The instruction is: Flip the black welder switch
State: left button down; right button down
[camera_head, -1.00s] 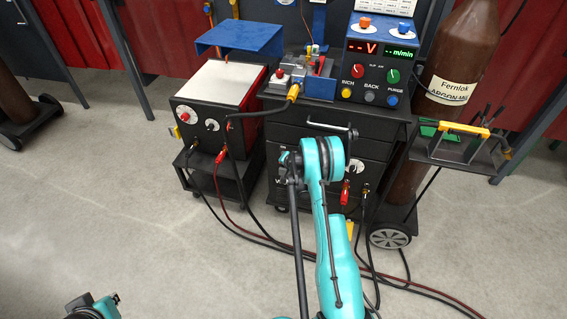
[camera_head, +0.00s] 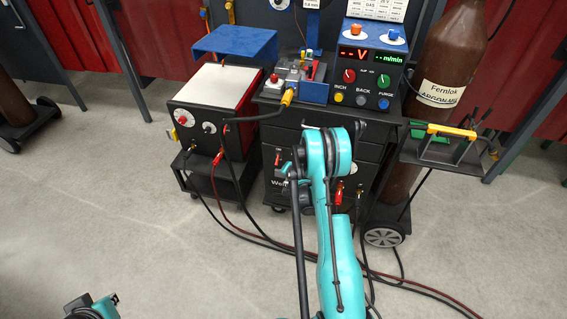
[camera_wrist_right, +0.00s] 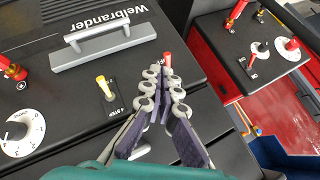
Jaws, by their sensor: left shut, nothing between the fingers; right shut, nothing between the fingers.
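The black welder (camera_head: 282,185) stands mid-scene below the drawers, partly covered by my right arm. In the right wrist view its dark front (camera_wrist_right: 80,92) carries the name Welbrander, a silver handle and a yellow-tipped toggle (camera_wrist_right: 105,88) marked 4 STEP. A red-tipped switch (camera_wrist_right: 168,62) stands just beyond my right gripper (camera_wrist_right: 166,80); its base is hidden by the fingers, and I cannot tell whether they touch. The right gripper is shut and empty. In the head view a small red switch (camera_head: 277,158) shows beside my arm. My left gripper (camera_head: 114,299) is shut, empty, low over the floor.
A red-sided black machine (camera_head: 212,120) stands left on a cart. A control box (camera_head: 370,70) tops the drawers. Cables (camera_head: 255,238) cross the floor.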

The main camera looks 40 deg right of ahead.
jog(key=shift+s+a+r, duration=0.2)
jog(key=shift+s+a, duration=0.1)
jog(key=shift+s, duration=0.35)
jog(key=shift+s+a+r, duration=0.15)
jog(key=shift+s+a, duration=0.1)
jog(key=shift+s, duration=0.4)
jog(key=s+a+r+n+y, duration=0.1)
jog(key=s+a+r+n, duration=0.15)
jog(key=a+r, duration=0.7)
jog(key=s+a+r+n+y, duration=0.15)
jog(key=a+r+n, duration=0.35)
jog(key=r, duration=0.8)
jog(key=s+a+r+n+g, duration=0.1)
jog(key=s+a+r+n, duration=0.1)
jog(key=s+a, duration=0.5)
jog(key=s+a+r+n, duration=0.3)
jog(key=s+a, duration=0.4)
jog(key=s, duration=0.8)
jog(key=shift+s+a+r+n+g, duration=0.15)
jog(key=shift+s+r+n+g, duration=0.2)
jog(key=shift+r, duration=0.3)
jog(key=shift+w, duration=0.15)
